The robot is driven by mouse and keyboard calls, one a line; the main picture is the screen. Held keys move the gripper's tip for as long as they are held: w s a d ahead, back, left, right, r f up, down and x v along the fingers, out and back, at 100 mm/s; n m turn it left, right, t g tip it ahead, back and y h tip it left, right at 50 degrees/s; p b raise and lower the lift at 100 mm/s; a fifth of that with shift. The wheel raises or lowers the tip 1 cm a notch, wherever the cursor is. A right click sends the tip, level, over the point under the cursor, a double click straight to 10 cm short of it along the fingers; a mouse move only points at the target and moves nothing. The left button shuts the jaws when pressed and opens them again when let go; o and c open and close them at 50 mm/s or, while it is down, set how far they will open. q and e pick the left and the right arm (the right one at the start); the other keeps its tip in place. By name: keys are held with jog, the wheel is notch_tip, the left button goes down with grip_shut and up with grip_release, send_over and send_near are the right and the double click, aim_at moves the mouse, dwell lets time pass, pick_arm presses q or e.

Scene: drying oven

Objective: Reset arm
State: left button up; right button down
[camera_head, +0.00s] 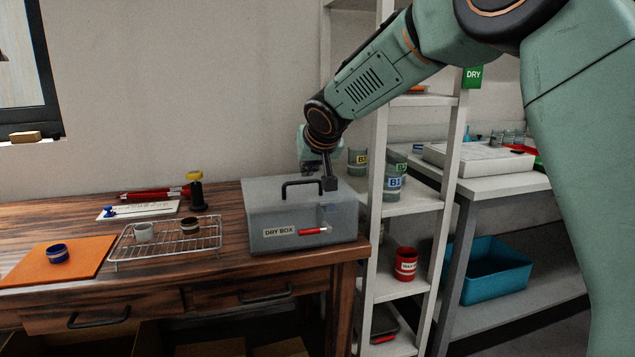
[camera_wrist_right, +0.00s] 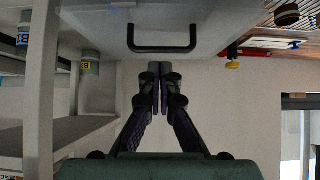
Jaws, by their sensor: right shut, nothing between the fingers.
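My right arm reaches in from the right in the head view, and its gripper (camera_head: 328,181) is at the back right of the grey dry box (camera_head: 270,215). In the right wrist view the two fingers of the gripper (camera_wrist_right: 158,75) are together with nothing between them. The dry box shows upside down there, with its black handle (camera_wrist_right: 162,48) apart from the fingers. In the head view the box stands on the wooden desk, its lid down and its handle upright. My left gripper is in neither view.
On the wooden desk (camera_head: 225,196) are a wire rack (camera_head: 165,250) with small cups, an orange mat (camera_head: 58,262) and a black-and-yellow item (camera_head: 195,190). A white shelf (camera_head: 405,205) with labelled cans stands close right of the box. A blue bin (camera_head: 497,270) is further right.

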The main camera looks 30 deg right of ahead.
jog(key=s+a+f+b, duration=0.1)
jog(key=s+b, duration=0.2)
jog(key=s, duration=0.3)
jog(key=shift+s+a, duration=0.25)
